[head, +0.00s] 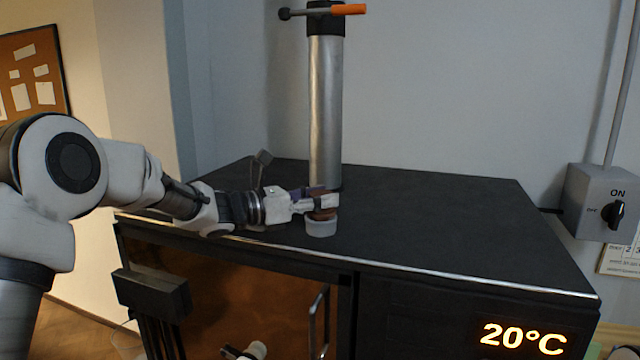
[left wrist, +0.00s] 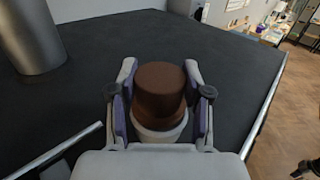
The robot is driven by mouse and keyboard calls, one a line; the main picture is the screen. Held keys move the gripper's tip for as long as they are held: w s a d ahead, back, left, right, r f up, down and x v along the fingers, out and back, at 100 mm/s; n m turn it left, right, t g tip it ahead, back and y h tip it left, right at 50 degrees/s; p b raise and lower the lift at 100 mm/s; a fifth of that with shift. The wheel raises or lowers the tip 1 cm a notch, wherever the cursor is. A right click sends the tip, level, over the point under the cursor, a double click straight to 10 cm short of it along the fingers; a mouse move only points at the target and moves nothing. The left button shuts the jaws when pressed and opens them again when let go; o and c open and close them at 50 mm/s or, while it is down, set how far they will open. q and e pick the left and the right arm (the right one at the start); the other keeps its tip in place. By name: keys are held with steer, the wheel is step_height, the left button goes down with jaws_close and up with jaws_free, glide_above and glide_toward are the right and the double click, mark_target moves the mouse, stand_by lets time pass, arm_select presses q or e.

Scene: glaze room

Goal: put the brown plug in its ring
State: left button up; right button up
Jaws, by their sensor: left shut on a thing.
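The brown plug (head: 326,214) is between the fingers of my left gripper (head: 322,203), which is shut on it. In the left wrist view the plug (left wrist: 158,90) stands between the two purple-lined fingers (left wrist: 158,105). The pale ring (head: 321,228) sits on the dark kiln top directly under the plug. Its near rim shows below the plug in the left wrist view (left wrist: 160,134). The plug's lower edge is at or just above the ring's rim; I cannot tell whether it has entered.
A tall metal pipe (head: 326,110) with an orange-ended handle (head: 348,9) rises from the kiln top (head: 430,220) close behind my left gripper. The kiln top to the right is clear. A bright strip (head: 470,270) marks its front edge. A switch box (head: 602,203) is on the right wall.

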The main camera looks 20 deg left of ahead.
arm_select(q)
steer(key=shift+s, duration=0.2)
steer(key=shift+w+f+b, duration=0.1)
steer(key=shift+f+b, duration=0.25)
steer(key=shift+b, duration=0.35)
steer(key=o, duration=1.2)
steer(key=shift+r, duration=0.1)
